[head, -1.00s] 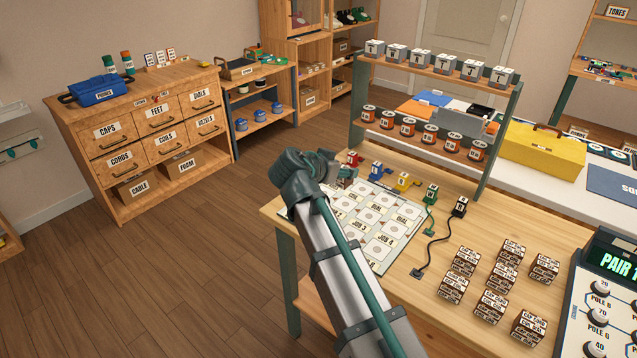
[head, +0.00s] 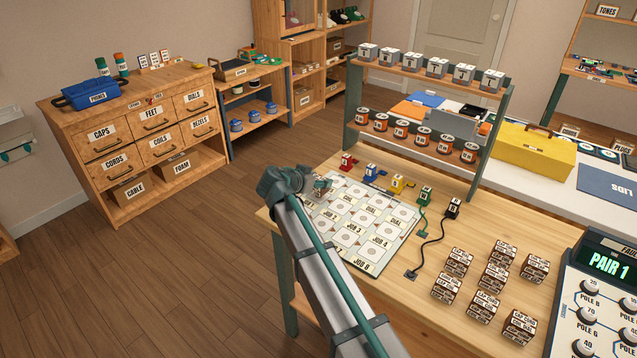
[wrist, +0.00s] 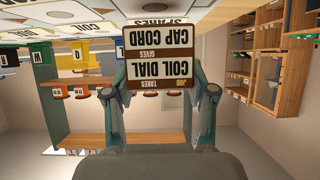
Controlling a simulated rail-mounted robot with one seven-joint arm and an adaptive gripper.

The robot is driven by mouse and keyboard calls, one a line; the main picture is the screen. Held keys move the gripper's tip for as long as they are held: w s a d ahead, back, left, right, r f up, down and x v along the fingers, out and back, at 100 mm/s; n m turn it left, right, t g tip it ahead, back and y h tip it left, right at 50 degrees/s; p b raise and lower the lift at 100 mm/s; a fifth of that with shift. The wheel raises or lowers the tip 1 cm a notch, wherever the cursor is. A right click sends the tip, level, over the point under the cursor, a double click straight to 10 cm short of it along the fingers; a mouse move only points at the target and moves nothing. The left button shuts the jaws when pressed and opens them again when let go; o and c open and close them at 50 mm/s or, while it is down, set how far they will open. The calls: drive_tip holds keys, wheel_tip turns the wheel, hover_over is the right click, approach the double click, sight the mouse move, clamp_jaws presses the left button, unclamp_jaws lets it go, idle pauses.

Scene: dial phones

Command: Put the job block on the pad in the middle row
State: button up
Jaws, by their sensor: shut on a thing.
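My gripper (head: 322,186) is at the back-left corner of the white mat of labelled pads (head: 398,240) in the head view. In the wrist view, which is upside down, my gripper (wrist: 164,95) is shut on a brown-and-white job block (wrist: 160,68). The block's face reads "JOB TAKES COIL DIAL GIVES CAP CORD". A finger is on each side of it. In the wrist view the block's far end lies close to the mat (wrist: 60,18); I cannot tell whether they touch. My arm hides the mat's left edge and some pads.
Red (head: 347,162), blue (head: 370,172), yellow (head: 397,184), green (head: 425,195) and black (head: 453,208) blocks line the mat's back. Cords run from the last two. Several job blocks (head: 490,285) stand at right. A two-tier rack (head: 425,80) rises behind.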

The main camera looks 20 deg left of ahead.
drive_tip(key=shift+f, duration=0.7)
drive_tip(key=shift+f, duration=0.2)
drive_tip(key=o, duration=1.2)
drive_tip(key=shift+r, duration=0.1)
drive_tip(key=shift+r, duration=0.2)
drive_tip(key=b+v, duration=0.1)
drive_tip(key=v, duration=1.1)
drive_tip(key=shift+s+f, duration=0.1)
drive_tip(key=shift+f, duration=0.1)
